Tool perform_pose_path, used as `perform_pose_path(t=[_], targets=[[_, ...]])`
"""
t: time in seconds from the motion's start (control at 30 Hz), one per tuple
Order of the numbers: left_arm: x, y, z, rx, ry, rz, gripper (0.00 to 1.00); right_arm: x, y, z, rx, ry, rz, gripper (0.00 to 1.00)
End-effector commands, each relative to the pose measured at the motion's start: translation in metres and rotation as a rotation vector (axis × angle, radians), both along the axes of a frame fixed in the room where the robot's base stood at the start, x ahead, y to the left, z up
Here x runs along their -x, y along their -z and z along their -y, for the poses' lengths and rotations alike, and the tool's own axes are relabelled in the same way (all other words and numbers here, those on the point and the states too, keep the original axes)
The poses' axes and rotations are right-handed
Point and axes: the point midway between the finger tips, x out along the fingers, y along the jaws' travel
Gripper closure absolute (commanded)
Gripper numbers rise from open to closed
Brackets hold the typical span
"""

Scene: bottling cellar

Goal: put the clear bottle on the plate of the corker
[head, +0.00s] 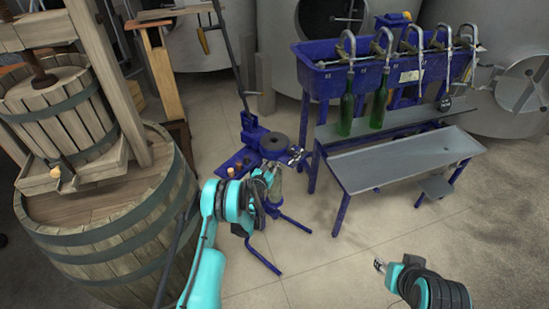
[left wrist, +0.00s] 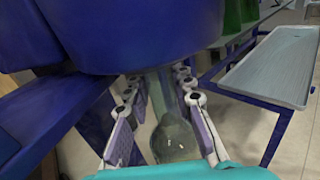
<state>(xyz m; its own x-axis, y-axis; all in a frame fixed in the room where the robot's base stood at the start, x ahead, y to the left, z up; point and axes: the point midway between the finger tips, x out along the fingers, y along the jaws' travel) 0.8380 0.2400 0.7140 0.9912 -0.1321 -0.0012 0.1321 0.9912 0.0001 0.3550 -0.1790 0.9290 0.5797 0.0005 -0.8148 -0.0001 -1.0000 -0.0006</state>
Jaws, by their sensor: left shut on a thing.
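The bottle's upper part is hidden behind a blue part of the corker. My right gripper (head: 380,265) is at the lower right, away from everything; its jaw opening is too small to judge.
A blue filling trough (head: 335,80) with several spouts stands at the back right, with two green bottles (head: 347,112) under it. A grey-topped bench (head: 400,160) is in front. A wooden barrel (head: 110,225) and press are at left. The floor at front centre is free.

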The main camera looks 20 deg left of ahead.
Motion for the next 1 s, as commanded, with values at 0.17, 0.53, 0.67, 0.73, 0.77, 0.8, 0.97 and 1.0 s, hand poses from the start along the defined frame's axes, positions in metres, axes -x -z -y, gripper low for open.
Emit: perform_pose_path(t=[0.17, 0.53, 0.67, 0.73, 0.77, 0.8, 0.97, 1.0], targets=[[0.0026, 0.0069, 0.0002, 0.001, -0.001, 0.000, 1.00, 0.0002, 0.0018, 0.0000, 0.000, 0.000, 0.000, 0.60], [0.0027, 0.0093, 0.0001, 0.001, -0.002, 0.000, 1.00, 0.0001, 0.0016, 0.0000, 0.000, 0.000, 0.000, 0.60], [0.0031, 0.0103, 0.0002, 0.000, -0.002, 0.000, 0.56, 0.0001, 0.0016, 0.0000, 0.000, 0.000, 0.000, 0.60], [0.0030, 0.0101, 0.0002, 0.000, -0.002, 0.000, 0.56, 0.0001, 0.0016, 0.0000, 0.000, 0.000, 0.000, 0.60], [0.0030, 0.0101, 0.0002, 0.000, -0.002, 0.000, 0.56, 0.0001, 0.0016, 0.0000, 0.000, 0.000, 0.000, 0.60], [0.0030, 0.0100, 0.0002, 0.000, -0.002, 0.000, 0.56, 0.0001, 0.0018, 0.0000, 0.000, 0.000, 0.000, 0.60], [0.0029, 0.0089, 0.0001, 0.000, -0.002, 0.000, 0.56, 0.0001, 0.0018, 0.0000, 0.000, 0.000, 0.000, 0.60], [0.0029, 0.0075, 0.0002, 0.000, -0.002, 0.000, 0.56, 0.0001, 0.0018, 0.0000, 0.000, 0.000, 0.000, 0.60]])
